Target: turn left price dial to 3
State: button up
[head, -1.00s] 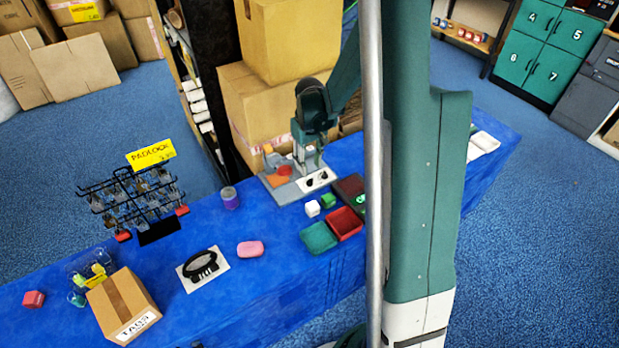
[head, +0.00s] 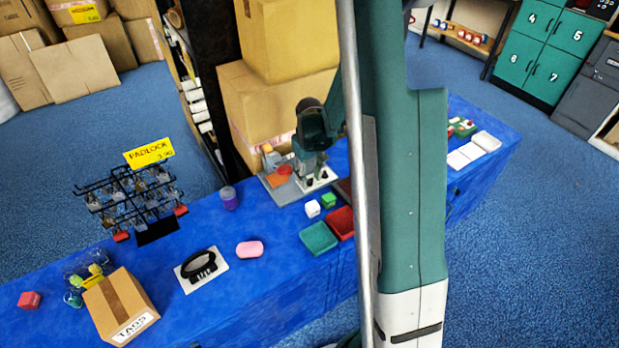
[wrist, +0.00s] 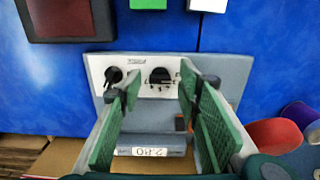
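Two black dials sit side by side on the white plate of a grey device (head: 285,189). The wrist view sees the device turned around against the head view. There, the right-hand dial (wrist: 160,77) lies between my fingertips, and the other dial (wrist: 114,76) is just outside the left finger. By the head view's sides, the dial between my fingers is the left one. My gripper (wrist: 160,86) has green pads spread wide apart, with nothing held. In the head view my gripper (head: 311,163) is low over the device. I cannot tell whether a finger touches the dial.
A white cube (head: 312,208), a green cube (head: 328,200), a green tray (head: 318,238) and a red tray (head: 341,223) stand close in front of the device. A dark-red-topped box (wrist: 68,18) is beside it. Cartons (head: 265,110) rise behind.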

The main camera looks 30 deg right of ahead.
jog(key=shift+c, duration=0.4)
jog(key=c, duration=0.8)
jog(key=shift+m, duration=0.4)
jog(key=shift+m+b, duration=0.75)
jog(key=shift+m, duration=1.85)
jog(key=o, duration=0.9)
